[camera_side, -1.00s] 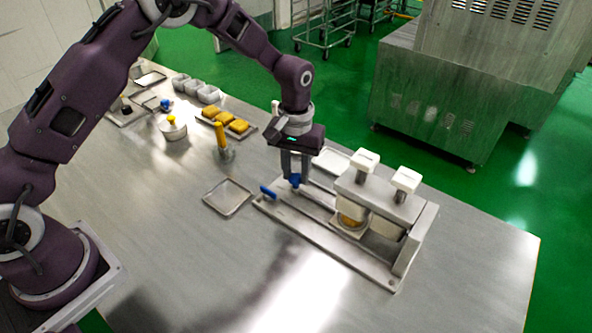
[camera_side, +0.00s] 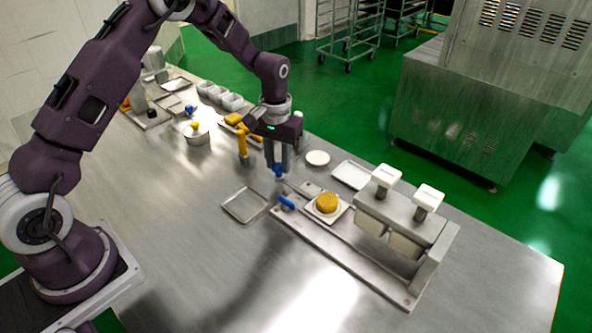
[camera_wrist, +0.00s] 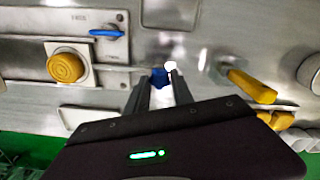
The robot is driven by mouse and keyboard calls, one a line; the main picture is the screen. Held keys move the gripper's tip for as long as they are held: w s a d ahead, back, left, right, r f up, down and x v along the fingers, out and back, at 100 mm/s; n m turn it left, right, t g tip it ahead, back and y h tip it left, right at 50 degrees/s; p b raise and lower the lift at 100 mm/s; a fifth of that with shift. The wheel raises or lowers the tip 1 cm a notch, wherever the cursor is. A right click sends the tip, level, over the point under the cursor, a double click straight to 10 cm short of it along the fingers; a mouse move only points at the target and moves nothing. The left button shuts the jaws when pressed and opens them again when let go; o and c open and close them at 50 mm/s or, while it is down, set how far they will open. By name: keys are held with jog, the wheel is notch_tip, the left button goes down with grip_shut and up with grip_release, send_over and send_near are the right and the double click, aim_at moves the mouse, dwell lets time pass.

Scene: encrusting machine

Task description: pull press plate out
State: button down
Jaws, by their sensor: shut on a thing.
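The press plate (camera_side: 341,212) is a small pale square plate with a round golden cake (camera_side: 327,202) on it. It sits on the metal base track, out in front of the press block. In the wrist view the plate (camera_wrist: 88,52) is at the left, with a rod running from it toward a blue knob. My gripper (camera_side: 276,168) is shut on the blue knob (camera_side: 278,172), beyond the near end of the track. The blue knob also shows between the fingers in the wrist view (camera_wrist: 159,78).
The press (camera_side: 400,215) has two white-topped plungers. A second blue handle (camera_side: 286,202) stands at the track's near end. An empty tray (camera_side: 245,205) lies left of the track. A yellow-handled tool (camera_side: 242,143) stands close to my gripper. A white disc (camera_side: 317,158) lies behind.

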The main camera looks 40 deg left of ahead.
jog(key=shift+a, duration=0.45)
jog(key=c, duration=1.1)
grip_release()
jog(key=shift+r, duration=0.4)
notch_tip(320, 180, up, 6)
jog(key=shift+r, duration=0.2)
jog(key=shift+r, duration=0.1)
